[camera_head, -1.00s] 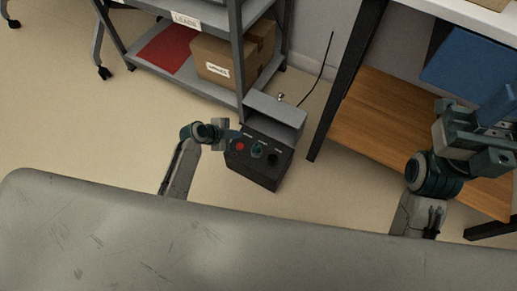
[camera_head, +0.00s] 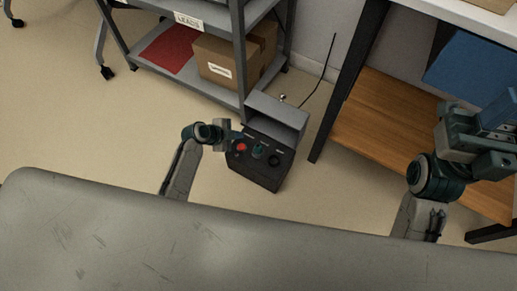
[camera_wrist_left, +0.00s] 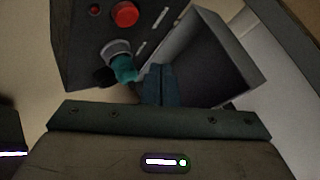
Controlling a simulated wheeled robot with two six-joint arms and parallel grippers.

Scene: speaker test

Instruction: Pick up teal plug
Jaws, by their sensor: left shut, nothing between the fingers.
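The teal plug (camera_head: 258,151) sits in the top panel of a dark box (camera_head: 262,175), between a red button (camera_head: 241,147) and a black round part (camera_head: 274,160). In the left wrist view the teal plug (camera_wrist_left: 124,68) stands out of a grey ring, left of my fingertips. My left gripper (camera_head: 237,134) is shut and empty at the box's upper left, beside the plug and apart from it. Its blue fingers (camera_wrist_left: 160,80) lie together in the left wrist view. My right gripper (camera_head: 494,122) is at the right edge, far from the box; its finger opening is unclear.
A grey open bin (camera_head: 277,115) adjoins the back of the box. A metal shelf with a cardboard box (camera_head: 222,62) and red sheet (camera_head: 166,50) stands behind. A wooden shelf (camera_head: 375,125) is at right. Floor left of the box is clear.

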